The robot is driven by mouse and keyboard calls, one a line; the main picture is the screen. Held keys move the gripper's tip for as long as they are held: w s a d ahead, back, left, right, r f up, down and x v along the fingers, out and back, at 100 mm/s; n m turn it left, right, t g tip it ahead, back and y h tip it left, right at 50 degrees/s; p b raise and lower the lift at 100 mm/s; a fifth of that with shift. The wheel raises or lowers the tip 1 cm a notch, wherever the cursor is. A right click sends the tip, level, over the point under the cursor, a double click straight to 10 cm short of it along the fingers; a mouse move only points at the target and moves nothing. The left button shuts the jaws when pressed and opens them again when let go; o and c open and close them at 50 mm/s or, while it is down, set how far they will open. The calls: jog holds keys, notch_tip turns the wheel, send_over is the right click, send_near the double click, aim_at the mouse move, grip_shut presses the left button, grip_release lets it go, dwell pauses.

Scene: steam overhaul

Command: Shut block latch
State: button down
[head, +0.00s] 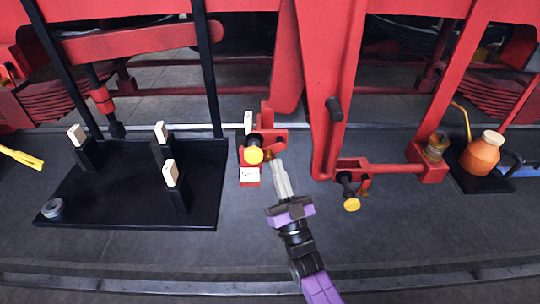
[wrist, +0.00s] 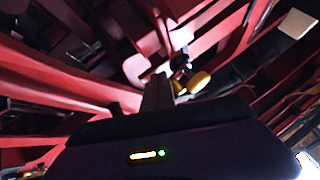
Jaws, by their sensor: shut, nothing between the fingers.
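My gripper (head: 280,172) is shut and empty in the head view, its grey fingers pointing away from me. The fingertips are just right of and slightly below a red block (head: 273,140) with a black handle and yellow knob (head: 254,155). I cannot tell whether they touch it. In the wrist view the dark fingers (wrist: 160,86) stand left of a yellow knob (wrist: 200,82). A second red bracket (head: 372,166), with its own yellow knob (head: 352,204), is further right. I cannot tell for sure which piece is the block latch, or whether it is open.
A black tray (head: 120,215) at left bears several posts with pale tops and a grey ring (head: 52,208). A slanted red beam (head: 336,100) stands right of my gripper. An orange jug (head: 482,153) is at far right. The front floor is clear.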

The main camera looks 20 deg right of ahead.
jog(key=shift+r, duration=0.15)
jog(key=shift+a+r, duration=0.2)
jog(key=shift+w+a+r+p, duration=0.15)
jog(key=shift+a+r+p, duration=0.15)
jog(key=shift+r, duration=0.5)
dwell(0.9)
dwell(0.4)
jog(key=shift+s+d+f+b, duration=0.1)
jog(key=shift+d+f+b, duration=0.2)
jog(key=shift+f+b, duration=0.3)
jog(key=shift+s+d+f+b, duration=0.1)
jog(key=shift+d+f+b, duration=0.15)
jog(key=shift+f+b, duration=0.3)
jog(key=shift+f, duration=0.1)
jog(key=shift+s+d+f+b, duration=0.1)
jog(key=shift+d+f+b, duration=0.25)
jog(key=shift+f+b, duration=0.35)
jog(key=shift+s+d+f+b, duration=0.15)
jog(key=shift+d+f+b, duration=0.25)
jog(key=shift+f+b, duration=0.35)
jog(key=shift+s+d+f+b, duration=0.1)
jog(key=shift+d+f+b, duration=0.25)
jog(key=shift+f+b, duration=0.35)
